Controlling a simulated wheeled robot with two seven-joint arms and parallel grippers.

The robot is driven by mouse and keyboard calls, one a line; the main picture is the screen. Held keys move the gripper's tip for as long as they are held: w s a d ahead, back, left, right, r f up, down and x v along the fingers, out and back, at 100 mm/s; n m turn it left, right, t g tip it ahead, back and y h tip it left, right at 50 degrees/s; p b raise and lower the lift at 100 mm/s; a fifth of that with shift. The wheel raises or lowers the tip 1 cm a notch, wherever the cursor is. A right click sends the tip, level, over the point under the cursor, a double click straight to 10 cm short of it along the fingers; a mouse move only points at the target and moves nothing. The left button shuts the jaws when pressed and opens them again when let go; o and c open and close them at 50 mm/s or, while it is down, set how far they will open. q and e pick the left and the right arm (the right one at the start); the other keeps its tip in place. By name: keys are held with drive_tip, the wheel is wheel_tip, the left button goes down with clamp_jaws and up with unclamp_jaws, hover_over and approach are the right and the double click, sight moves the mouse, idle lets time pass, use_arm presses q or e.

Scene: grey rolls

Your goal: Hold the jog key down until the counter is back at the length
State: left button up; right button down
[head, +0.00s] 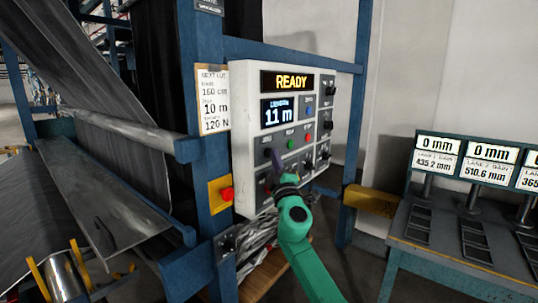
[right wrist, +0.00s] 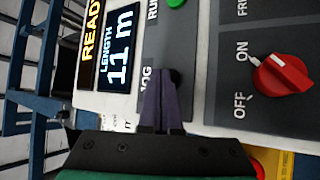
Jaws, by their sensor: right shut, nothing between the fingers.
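The control panel (head: 243,129) is a pale grey box on a blue post. Its counter (head: 288,109) reads LENGTH 11 m, and the counter also shows in the right wrist view (right wrist: 119,47). The display above it (head: 287,82) reads READY. The black jog key (right wrist: 175,75) is beside the JOG label and partly covered by my fingertips. My right gripper (right wrist: 160,77) is shut and empty, its purple fingers pointing at the key; I cannot tell if they press it. It also shows in the head view (head: 277,156). My left gripper is out of view.
A card (head: 214,99) left of the panel lists 160 cm, 10 m and 120 N. A red button on a yellow plate (head: 214,195) sits below it. A red OFF/ON knob (right wrist: 283,74) is near my gripper. Grey sheet material (head: 95,75) hangs left; a gauge bench (head: 450,245) stands right.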

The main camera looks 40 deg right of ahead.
drive_tip(key=shift+w+a+b, duration=0.15)
drive_tip(key=shift+w+b, duration=0.15)
drive_tip(key=shift+w, duration=0.05)
idle(0.3)
idle(2.9)
drive_tip(key=shift+s+d+p, duration=0.25)
drive_tip(key=shift+s+p, duration=0.05)
drive_tip(key=shift+s, duration=0.45)
drive_tip(key=s, duration=0.2)
drive_tip(key=s+d+p, duration=0.1)
drive_tip(key=s, duration=0.1)
drive_tip(key=shift+s+d, duration=0.2)
drive_tip(key=shift+s, duration=0.2)
drive_tip(key=shift+f, duration=0.15)
